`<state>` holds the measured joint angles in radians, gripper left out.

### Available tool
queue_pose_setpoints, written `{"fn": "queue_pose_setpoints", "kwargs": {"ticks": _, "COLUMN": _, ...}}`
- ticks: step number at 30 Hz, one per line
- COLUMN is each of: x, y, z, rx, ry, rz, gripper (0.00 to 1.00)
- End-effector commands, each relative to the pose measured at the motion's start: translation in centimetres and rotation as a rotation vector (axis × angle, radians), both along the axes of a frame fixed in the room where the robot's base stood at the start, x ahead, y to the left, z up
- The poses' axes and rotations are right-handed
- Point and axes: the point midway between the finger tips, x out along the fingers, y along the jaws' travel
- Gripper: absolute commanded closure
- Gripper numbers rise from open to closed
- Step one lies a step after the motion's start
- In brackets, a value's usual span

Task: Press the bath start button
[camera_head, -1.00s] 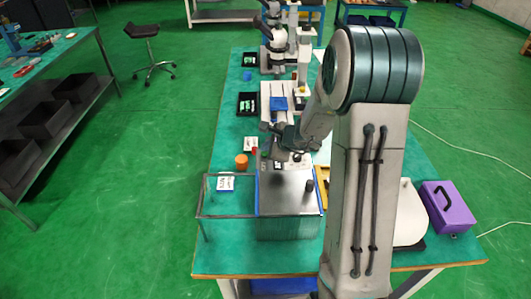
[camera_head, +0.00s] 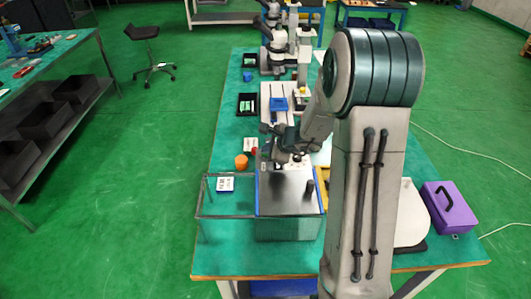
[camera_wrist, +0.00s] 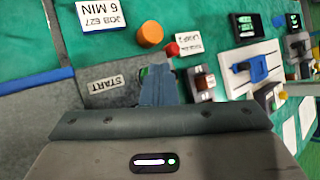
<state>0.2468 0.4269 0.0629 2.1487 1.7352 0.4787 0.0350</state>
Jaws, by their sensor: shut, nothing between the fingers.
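The bath unit (camera_head: 288,195) is a grey metal-topped box on the green table, with a wire-framed tank at its left. In the wrist view a white START label (camera_wrist: 104,84) lies on its grey top. A small green patch, apparently the start button (camera_wrist: 143,72), shows beside the label, mostly hidden by my fingers. My gripper (camera_wrist: 159,70) is shut and empty, its fingertips over or beside that green patch. I cannot tell whether they touch it. In the head view my gripper (camera_head: 289,158) is over the far end of the bath unit, its tips unclear.
An orange cylinder (camera_wrist: 150,34), a red knob (camera_wrist: 172,49) and a "LAMP 2" card (camera_wrist: 188,43) are close beyond the fingers. A "JOB E27 6 MIN" card (camera_wrist: 104,18) stands near the tank. A dark post (camera_head: 310,186) rises from the bath top. A purple case (camera_head: 449,207) is at right.

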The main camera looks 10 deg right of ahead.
Motion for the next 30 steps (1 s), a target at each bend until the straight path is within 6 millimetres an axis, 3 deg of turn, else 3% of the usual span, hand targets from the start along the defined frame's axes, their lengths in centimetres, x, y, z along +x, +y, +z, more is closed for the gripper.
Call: {"fn": "queue_pose_setpoints", "kwargs": {"ticks": 30, "x": 0.0, "y": 0.0, "z": 2.8, "rx": -0.001, "ry": 0.000, "rz": 0.001, "gripper": 1.00}}
